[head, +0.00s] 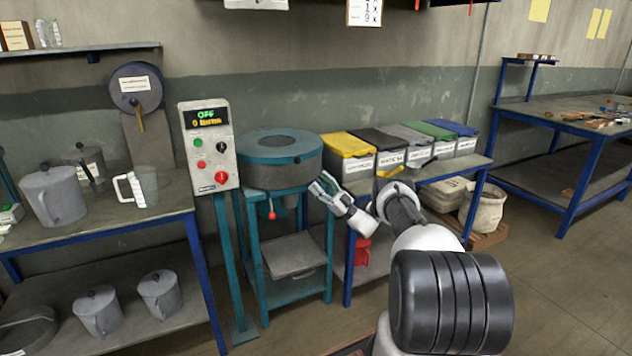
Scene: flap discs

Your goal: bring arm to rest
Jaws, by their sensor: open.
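My arm reaches from the lower right toward the middle of the head view. My gripper (325,186) is open at the front right of a round teal machine (281,160) on a teal stand. Nothing shows between its fingers. I cannot tell whether the fingers touch the machine. My arm hides part of the bench behind it and the floor.
A control box (209,146) reading OFF stands left of the machine. Lidded bins (349,155) line a blue-framed bench at right. A left bench (95,222) holds metal jugs (52,195). A workbench (577,125) stands far right. Floor (560,290) at lower right is clear.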

